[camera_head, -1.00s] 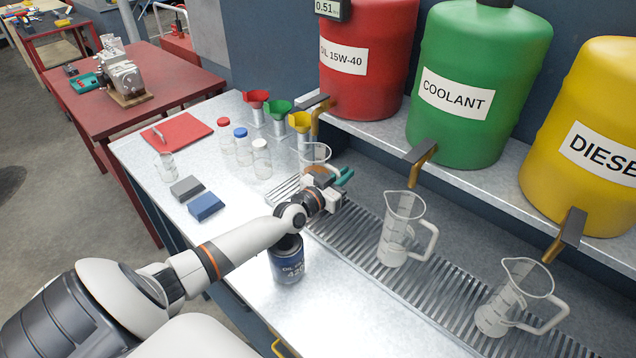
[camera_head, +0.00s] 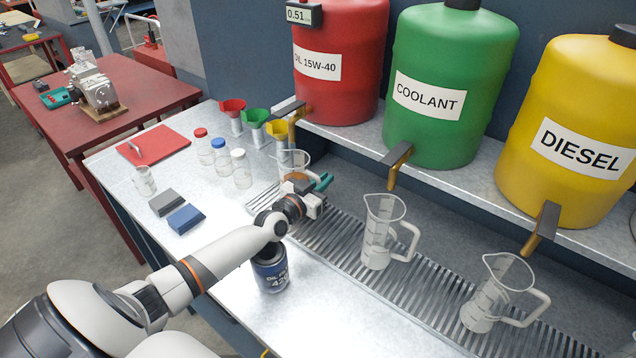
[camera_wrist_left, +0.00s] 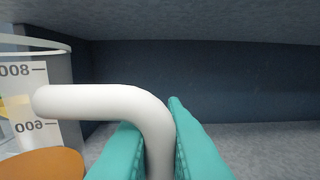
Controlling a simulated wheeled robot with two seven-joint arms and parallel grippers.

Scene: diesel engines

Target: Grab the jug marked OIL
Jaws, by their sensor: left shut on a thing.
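A clear measuring jug (camera_head: 293,160) stands at the far left end of the slatted drip grate, below the red OIL drum's tap. My left gripper (camera_head: 318,185), with teal fingers, is at this jug and partly hides it. In the left wrist view, the teal fingers (camera_wrist_left: 160,152) are shut on the jug's white handle (camera_wrist_left: 95,101). The jug's wall (camera_wrist_left: 58,72) with 600 and 800 marks is at the left. An orange-brown patch shows low on it. I cannot read an OIL mark on the jug. My right gripper is not in view.
Two more clear jugs stand on the grate (camera_head: 340,245), a middle one (camera_head: 378,235) and a right one (camera_head: 486,300). Red (camera_head: 340,95), green (camera_head: 445,110) and yellow (camera_head: 570,110) drums stand on the shelf. A dark can (camera_head: 271,272) is beside my left forearm.

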